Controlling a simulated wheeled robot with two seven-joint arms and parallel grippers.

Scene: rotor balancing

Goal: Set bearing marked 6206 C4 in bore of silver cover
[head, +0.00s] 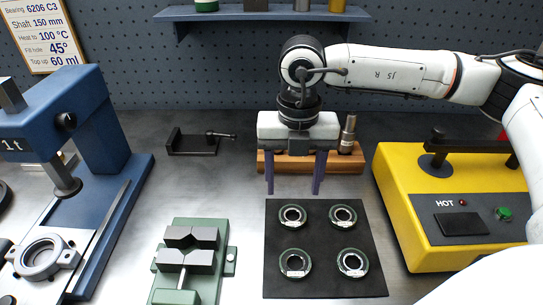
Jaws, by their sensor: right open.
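Several bearings lie flat on a black mat (325,247) in two rows: back left (292,217), back right (343,216), front left (295,263) and front right (352,263). Each has a small pale label, too small to read, so I cannot tell which is 6206 C4. A silver cover (42,258) with a round bore lies on the bed of the blue press at the left; its bore looks empty. My right gripper (294,188) is open and empty, pointing down near the mat's back edge, behind the bearings. My left gripper is not in view.
The blue press (85,120) stands at left. A green vise (190,255) stands between press and mat. A yellow heater (440,200) marked HOT is at right. A wooden block (262,160) is behind the gripper. A wall sign (40,35) reads Bearing 6206 C3.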

